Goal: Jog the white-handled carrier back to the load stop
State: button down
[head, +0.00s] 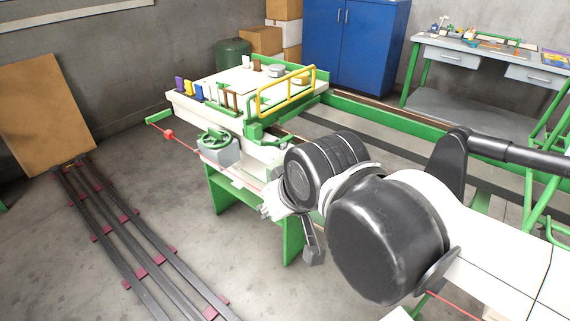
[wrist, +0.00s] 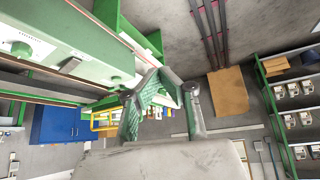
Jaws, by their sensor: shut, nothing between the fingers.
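My gripper (head: 312,250) hangs in front of the green and cream machine in the head view, partly hidden by my arm. A row of small coloured uprights, purple (head: 179,83), yellow (head: 188,87), blue (head: 198,92) and brown (head: 231,98), stands along the near left edge of the machine's top (head: 222,78). A white upright (head: 246,62) stands at the back of the top. I cannot tell which piece is the white-handled carrier, nor make out the load stop. My gripper is apart from these uprights.
A yellow guard rail (head: 287,90) edges the top's right side. A green handwheel (head: 214,139) sits on a grey box below it. A red cord (head: 168,134) runs past the front. Dark floor rails (head: 120,235) lie left. A blue cabinet (head: 350,45) stands behind.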

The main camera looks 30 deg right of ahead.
jog(key=w+d+m+g+h+p, duration=0.3)
jog(key=w+d, duration=0.5)
jog(key=w, duration=0.4)
jog(key=w+d+m+g+h+p, duration=0.3)
jog(key=w+d+m+h+p, duration=0.2)
jog(key=w+d, duration=0.4)
jog(key=w+h, duration=0.1)
jog(key=w, duration=0.3)
jog(key=shift+w+d+f+m+g+p, duration=0.25)
jog(key=shift+f+m+g+p, duration=0.05)
jog(key=shift+f, duration=0.05)
jog(key=shift+f, duration=0.15)
jog(key=shift+f+b, duration=2.85)
jog(key=shift+f, duration=1.4)
jog(key=shift+f+b, duration=0.4)
